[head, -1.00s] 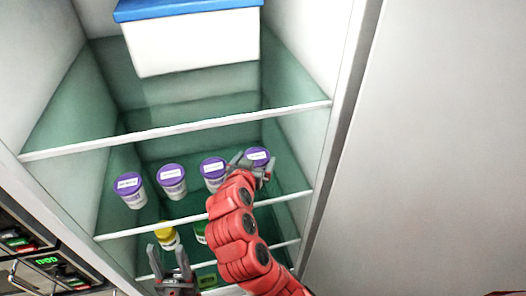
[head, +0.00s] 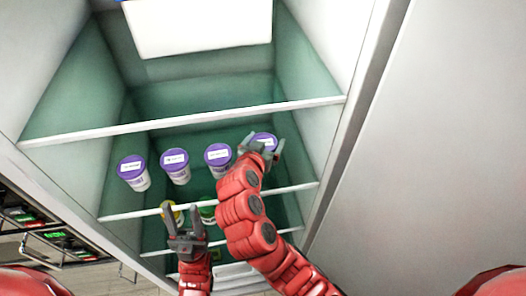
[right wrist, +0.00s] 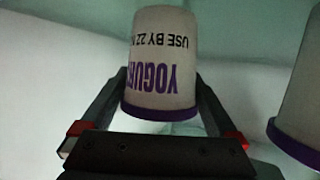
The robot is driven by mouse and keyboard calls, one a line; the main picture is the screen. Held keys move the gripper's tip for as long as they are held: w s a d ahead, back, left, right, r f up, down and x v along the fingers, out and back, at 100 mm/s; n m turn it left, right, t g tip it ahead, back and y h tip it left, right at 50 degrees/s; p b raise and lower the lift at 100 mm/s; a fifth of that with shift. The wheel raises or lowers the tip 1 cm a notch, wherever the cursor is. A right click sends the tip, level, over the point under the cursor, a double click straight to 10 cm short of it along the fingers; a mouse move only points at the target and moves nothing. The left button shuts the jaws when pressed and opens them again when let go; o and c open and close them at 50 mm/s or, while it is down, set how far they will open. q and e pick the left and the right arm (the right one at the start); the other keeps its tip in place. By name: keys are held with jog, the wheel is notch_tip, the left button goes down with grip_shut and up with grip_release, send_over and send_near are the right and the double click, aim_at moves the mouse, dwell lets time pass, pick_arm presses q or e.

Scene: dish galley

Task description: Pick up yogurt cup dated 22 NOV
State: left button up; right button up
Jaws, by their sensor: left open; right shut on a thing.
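The yogurt cup printed "USE BY 22 N…" (right wrist: 165,60) is white with purple print and a purple lid. In the head view it is the rightmost cup (head: 264,137) on the fridge shelf. My right gripper (head: 262,146) is shut on it, with a finger on each side in the right wrist view. The end of its date is cut off by the curve. I cannot tell whether it is clear of the shelf. My left gripper (head: 183,222) is open and empty in front of the lower shelf.
Three similar purple-lidded cups stand left of it: a far left cup (head: 134,170), a second (head: 175,165) and a near one (head: 218,157). A yellow-lidded item (head: 174,213) sits lower. A white box (head: 197,25) stands above. The fridge wall is close on the right.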

jog(key=shift+w+d+f, duration=0.2)
jog(key=shift+w, duration=0.15)
jog(key=c, duration=0.5)
jog(key=shift+c, duration=0.7)
jog(key=shift+s, duration=0.15)
